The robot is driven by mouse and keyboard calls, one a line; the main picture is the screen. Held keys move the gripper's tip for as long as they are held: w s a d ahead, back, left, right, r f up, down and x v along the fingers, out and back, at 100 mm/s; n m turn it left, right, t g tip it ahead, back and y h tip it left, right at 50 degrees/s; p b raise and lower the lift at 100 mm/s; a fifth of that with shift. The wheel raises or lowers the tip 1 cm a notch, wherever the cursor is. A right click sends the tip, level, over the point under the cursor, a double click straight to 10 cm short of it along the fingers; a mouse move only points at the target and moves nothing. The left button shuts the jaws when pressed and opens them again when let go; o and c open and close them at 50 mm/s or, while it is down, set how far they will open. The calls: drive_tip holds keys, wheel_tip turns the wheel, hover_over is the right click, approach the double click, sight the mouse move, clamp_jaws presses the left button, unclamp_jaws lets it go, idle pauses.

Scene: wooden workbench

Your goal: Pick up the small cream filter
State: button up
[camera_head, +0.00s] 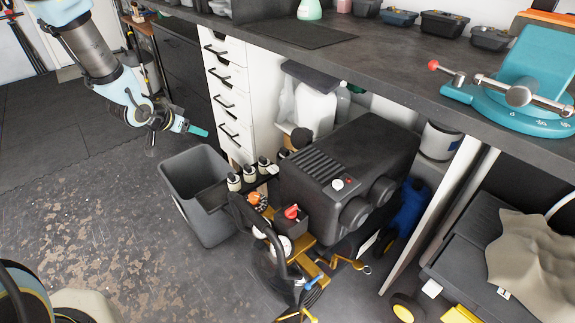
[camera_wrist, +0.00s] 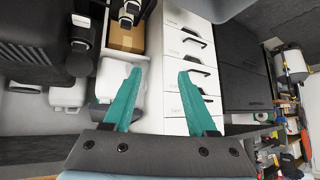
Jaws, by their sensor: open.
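Several small cream filters with black parts stand in a row on a black rack beside the dark machine in the head view; one is the cream filter (camera_head: 234,182) at the row's left end. In the wrist view, cream-and-black cylinders show at the upper left, one of them a cream filter (camera_wrist: 82,38). I cannot tell which one the task means. My gripper (camera_wrist: 160,72) is open, with teal fingers apart and nothing between them. In the head view my gripper (camera_head: 197,130) is at the upper left, near the drawers and apart from the filters.
A grey bin (camera_head: 190,165) stands left of the rack. White drawers (camera_head: 228,95) are behind it. The bulky dark machine (camera_head: 350,165) fills the middle below the workbench (camera_head: 400,65). The floor at left is clear.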

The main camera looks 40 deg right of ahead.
sight(285, 149)
drive_tip(key=shift+s+d+f+m+g+h, duration=0.75)
drive_tip(key=shift+s+d+f, duration=1.35)
drive_tip(key=shift+d, duration=1.8)
drive_tip(key=shift+s+d+f+m+g+h, duration=0.75)
drive_tip(key=shift+s+d+f, duration=1.35)
drive_tip(key=shift+d, duration=1.75)
drive_tip(key=shift+s+d+f+m+g+h, duration=0.7)
drive_tip(key=shift+s+d+f, duration=1.4)
drive_tip(key=shift+d, duration=1.8)
drive_tip(key=shift+w+f, duration=0.15)
clamp_jaws()
